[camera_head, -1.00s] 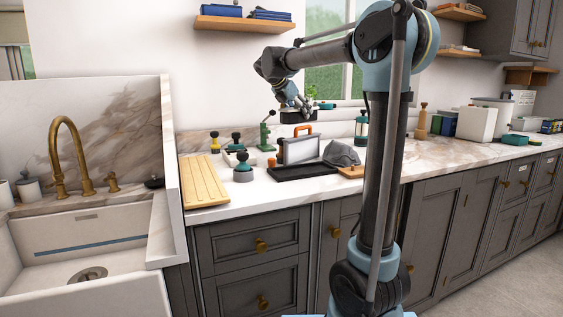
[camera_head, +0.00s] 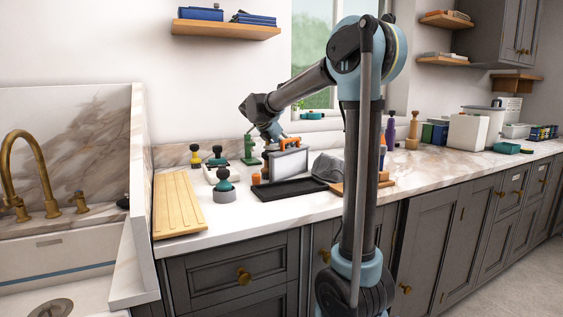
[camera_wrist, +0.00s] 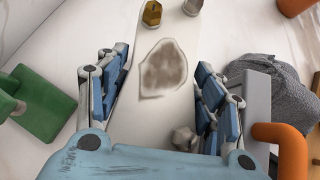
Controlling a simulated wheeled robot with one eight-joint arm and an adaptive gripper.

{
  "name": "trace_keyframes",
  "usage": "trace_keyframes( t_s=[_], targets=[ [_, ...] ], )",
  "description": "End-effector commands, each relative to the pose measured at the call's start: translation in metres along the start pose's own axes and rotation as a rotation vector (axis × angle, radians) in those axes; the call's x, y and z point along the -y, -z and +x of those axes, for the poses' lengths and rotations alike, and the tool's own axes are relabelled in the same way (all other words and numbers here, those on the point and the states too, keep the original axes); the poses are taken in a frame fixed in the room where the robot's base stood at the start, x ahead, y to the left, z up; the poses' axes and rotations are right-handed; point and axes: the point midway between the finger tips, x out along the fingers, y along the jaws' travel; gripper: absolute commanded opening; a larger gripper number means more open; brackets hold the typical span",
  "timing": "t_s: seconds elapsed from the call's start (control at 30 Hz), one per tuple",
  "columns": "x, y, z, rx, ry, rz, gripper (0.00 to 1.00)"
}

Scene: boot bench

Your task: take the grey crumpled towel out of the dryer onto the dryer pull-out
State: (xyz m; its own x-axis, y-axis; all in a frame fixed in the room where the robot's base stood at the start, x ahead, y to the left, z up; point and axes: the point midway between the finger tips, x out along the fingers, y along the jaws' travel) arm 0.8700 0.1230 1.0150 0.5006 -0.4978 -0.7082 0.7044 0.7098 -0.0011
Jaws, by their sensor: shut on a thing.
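A grey crumpled towel (camera_head: 327,167) lies on the counter to the right of an upright grey panel (camera_head: 287,163) with an orange handle (camera_head: 289,141). I cannot tell whether this panel belongs to the dryer. A black tray (camera_head: 287,190) lies in front of the panel. The wrist view shows the towel (camera_wrist: 272,95) at the right, outside my fingers and partly hidden by the panel (camera_wrist: 257,108). My gripper (camera_head: 270,142) is low behind the panel's left side. Its fingers (camera_wrist: 162,105) flank a pale board with a brown patch (camera_wrist: 163,70), and it is shut on this.
A green stand (camera_head: 249,150) is just left of my gripper. Several bottles and boxes are at the right. The counter's front edge is mostly clear.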

Motion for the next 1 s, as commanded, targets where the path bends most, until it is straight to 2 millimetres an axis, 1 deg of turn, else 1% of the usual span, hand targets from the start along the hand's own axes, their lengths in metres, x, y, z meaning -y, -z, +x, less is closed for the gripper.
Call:
trace_keyframes(
  t_s=[0.17, 0.43, 0.67, 0.7, 0.77, 0.8, 1.0],
  targets=[
    [0.001, 0.005, 0.007, 0.001, 0.001, 0.001, 0.22],
    [0.001, 0.028, 0.031, 0.001, 0.002, 0.002, 0.22],
    [0.002, 0.030, 0.033, 0.000, 0.002, 0.002, 0.22],
    [0.001, 0.030, 0.033, 0.000, 0.002, 0.002, 0.66],
    [0.001, 0.030, 0.033, 0.000, 0.002, 0.002, 0.80],
    [0.001, 0.030, 0.033, 0.000, 0.002, 0.002, 0.83],
    [0.001, 0.030, 0.033, 0.000, 0.002, 0.002, 0.83]
  ],
)
